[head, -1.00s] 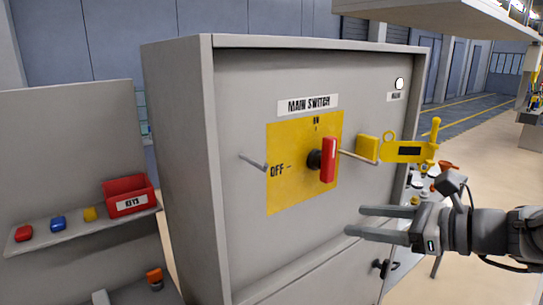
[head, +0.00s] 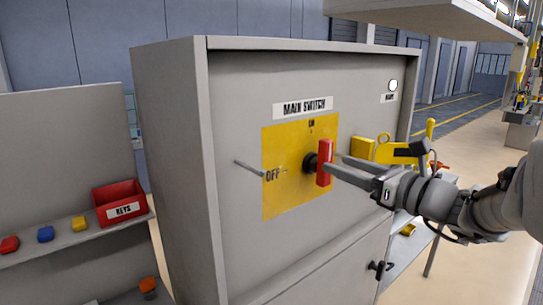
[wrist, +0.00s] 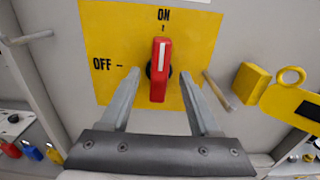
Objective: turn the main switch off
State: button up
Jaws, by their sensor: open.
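The main switch is a red handle (head: 325,163) on a black hub, on a yellow plate (head: 286,190) on the grey cabinet front. The handle stands upright, its white mark toward ON, in the wrist view (wrist: 160,70). OFF is printed at the plate's left. My gripper (head: 332,165) is open at the handle, coming from the right. In the wrist view its two fingers (wrist: 160,80) stand apart, one on each side of the handle, with visible gaps. I cannot tell how near the fingertips are to the plate.
A peg (head: 250,166) sticks out left of the plate. Another peg (wrist: 220,92) sticks out at its right, near a yellow padlock (wrist: 250,83) and a yellow tag (wrist: 293,98). A red KEYS box (head: 121,203) stands on a shelf at left with several coloured padlocks.

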aim_at(330, 161)
jog(key=x, duration=0.5)
jog(key=shift+w+a, duration=0.1)
grip_shut()
